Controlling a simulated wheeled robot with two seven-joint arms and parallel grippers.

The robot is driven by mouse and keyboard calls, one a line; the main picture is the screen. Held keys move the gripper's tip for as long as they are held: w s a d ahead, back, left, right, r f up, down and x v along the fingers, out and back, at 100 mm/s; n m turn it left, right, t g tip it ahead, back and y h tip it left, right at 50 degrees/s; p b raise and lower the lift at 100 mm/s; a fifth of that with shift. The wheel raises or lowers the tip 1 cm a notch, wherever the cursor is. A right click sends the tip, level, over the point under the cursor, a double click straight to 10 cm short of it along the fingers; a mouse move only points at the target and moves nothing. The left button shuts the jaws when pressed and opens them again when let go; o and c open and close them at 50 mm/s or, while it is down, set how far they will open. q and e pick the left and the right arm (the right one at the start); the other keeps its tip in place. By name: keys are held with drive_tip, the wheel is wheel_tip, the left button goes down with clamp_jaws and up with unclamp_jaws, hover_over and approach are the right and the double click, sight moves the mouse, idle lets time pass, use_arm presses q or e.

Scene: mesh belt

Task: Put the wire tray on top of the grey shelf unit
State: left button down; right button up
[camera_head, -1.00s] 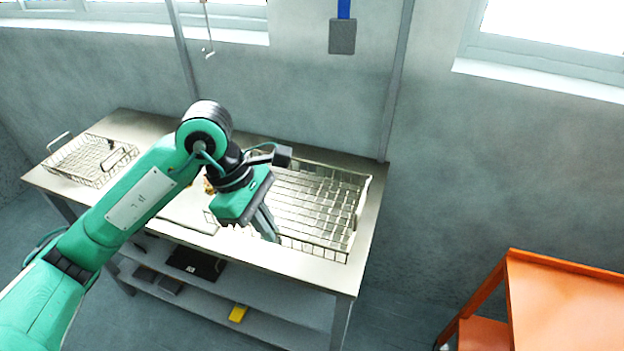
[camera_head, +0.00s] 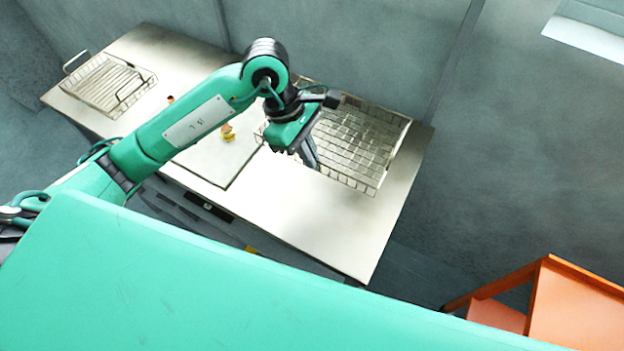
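A wire tray (camera_head: 105,85) with raised handles lies at the far left end of the worktable (camera_head: 340,225). A larger wire mesh tray (camera_head: 360,145) lies at the table's right end. I cannot tell which of them the task means. My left gripper (camera_head: 310,158) points down at the near left edge of the larger tray and hides part of it. I cannot tell whether its fingers are open or touch the tray. My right gripper is out of view. I see no grey shelf unit that I can make out clearly.
A flat board (camera_head: 215,165) with a small orange-brown item (camera_head: 228,133) lies mid-table. An orange shelf (camera_head: 570,305) stands at the lower right. A large green surface, apparently my own body, covers the bottom. The table's front right is clear.

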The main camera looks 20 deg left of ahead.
use_arm(q)
wheel_tip(320, 180, down, 13)
drive_tip(key=p, duration=0.3)
drive_tip(key=shift+f, duration=0.1)
drive_tip(key=c, duration=1.6)
unclamp_jaws()
drive_tip(key=shift+f, duration=0.1)
